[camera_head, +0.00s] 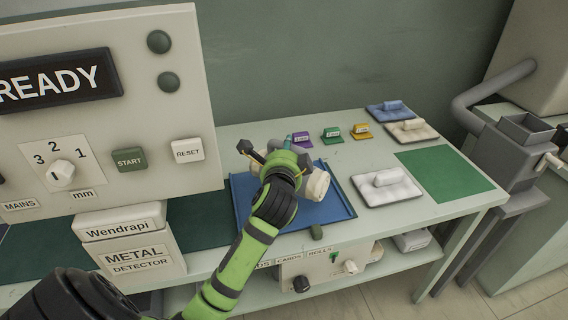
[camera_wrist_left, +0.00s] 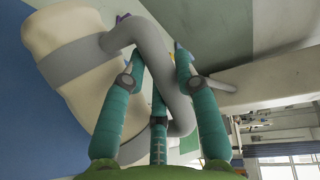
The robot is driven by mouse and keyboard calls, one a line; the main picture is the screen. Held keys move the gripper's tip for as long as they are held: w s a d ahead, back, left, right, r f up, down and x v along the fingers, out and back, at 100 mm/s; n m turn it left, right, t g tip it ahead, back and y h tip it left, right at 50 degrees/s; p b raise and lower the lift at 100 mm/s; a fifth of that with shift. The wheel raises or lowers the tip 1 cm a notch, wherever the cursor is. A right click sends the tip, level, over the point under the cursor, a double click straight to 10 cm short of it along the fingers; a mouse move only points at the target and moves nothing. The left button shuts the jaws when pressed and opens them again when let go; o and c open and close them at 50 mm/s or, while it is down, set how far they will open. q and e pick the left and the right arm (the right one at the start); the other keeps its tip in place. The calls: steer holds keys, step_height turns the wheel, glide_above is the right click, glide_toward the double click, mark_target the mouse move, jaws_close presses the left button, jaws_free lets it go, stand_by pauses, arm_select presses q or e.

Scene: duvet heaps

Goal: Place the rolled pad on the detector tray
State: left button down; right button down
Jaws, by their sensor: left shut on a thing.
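The rolled pad is a cream roll with a grey band and a grey loop. Its ends show on either side of my left gripper (camera_head: 278,158) in the head view, the right end (camera_head: 317,186) most clearly. In the left wrist view the roll (camera_wrist_left: 95,95) fills the upper left, and the teal fingers are closed on its grey loop (camera_wrist_left: 152,40). My gripper hides the roll's middle in the head view. The blue tray (camera_head: 341,207) lies beneath the gripper and roll; whether they touch is unclear. My right gripper is out of view.
The metal detector housing (camera_head: 205,95) stands left of the tray. White pads (camera_head: 375,198) and a blue pad (camera_head: 378,115), each with a small roll on top, lie to the right. Small purple, green and yellow labels stand behind. A green mat (camera_head: 446,173) is bare.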

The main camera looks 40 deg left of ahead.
arm_select(q)
steer(key=shift+w+a+f, duration=0.9)
steer(key=shift+w+a, duration=0.1)
steer(key=shift+a, duration=0.15)
steer(key=shift+f, duration=1.95)
steer(key=shift+f, duration=0.1)
steer(key=c, duration=0.9)
jaws_free()
steer(key=shift+f, duration=0.1)
steer(key=shift+c, duration=0.2)
steer(key=shift+r, duration=0.2)
steer(key=shift+s+d, duration=0.2)
steer(key=shift+s, duration=0.2)
steer(key=v, duration=0.6)
steer(key=shift+s+d+b, duration=0.15)
steer(key=shift+s+b, duration=0.15)
steer(key=shift+b, duration=0.1)
